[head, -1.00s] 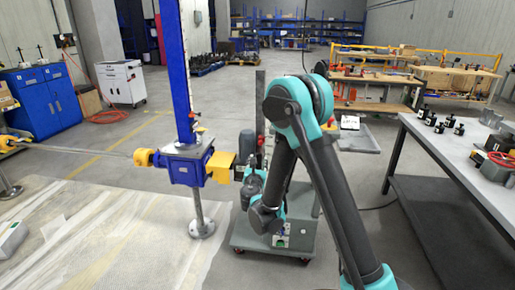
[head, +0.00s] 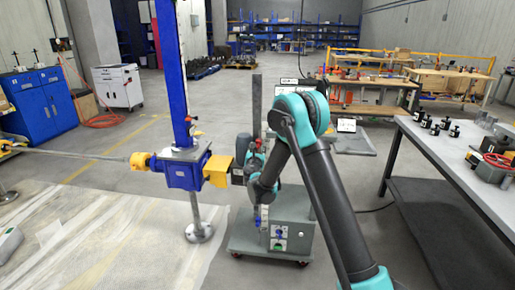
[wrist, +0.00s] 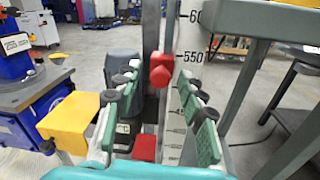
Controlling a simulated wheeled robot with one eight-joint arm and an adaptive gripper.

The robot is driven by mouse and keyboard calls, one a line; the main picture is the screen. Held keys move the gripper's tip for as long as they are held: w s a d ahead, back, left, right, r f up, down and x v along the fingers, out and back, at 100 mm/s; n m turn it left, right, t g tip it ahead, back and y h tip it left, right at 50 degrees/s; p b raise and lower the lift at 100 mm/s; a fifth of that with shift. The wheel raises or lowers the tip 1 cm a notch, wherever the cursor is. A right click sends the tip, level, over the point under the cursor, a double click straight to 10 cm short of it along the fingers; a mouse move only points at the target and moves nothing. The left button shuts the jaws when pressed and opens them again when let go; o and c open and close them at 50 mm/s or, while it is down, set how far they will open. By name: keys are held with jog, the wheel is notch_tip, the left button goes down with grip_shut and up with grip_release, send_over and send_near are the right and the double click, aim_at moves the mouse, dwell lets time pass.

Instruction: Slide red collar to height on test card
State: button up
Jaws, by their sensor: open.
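A red collar (wrist: 162,70) sits on an upright post, beside a white scale (wrist: 192,60) whose marks include 550, in the wrist view. The collar is near the 550 mark. My gripper (wrist: 161,84) is open, with green-padded fingers on either side of the post, and the collar shows beyond the gap between the tips. I cannot tell if either finger touches it. In the head view the grey post (head: 257,100) rises behind my arm. A white card (head: 346,125) stands on a grey surface to its right; its text is too small to read.
A blue screw jack (head: 180,168) with a yellow end cover (head: 218,170) stands just left of the post. The post is on a grey wheeled cart (head: 290,222). A grey table (head: 440,150) with small black parts stands right.

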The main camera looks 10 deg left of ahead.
jog(key=shift+w, duration=0.75)
jog(key=shift+c, duration=0.3)
grip_shut()
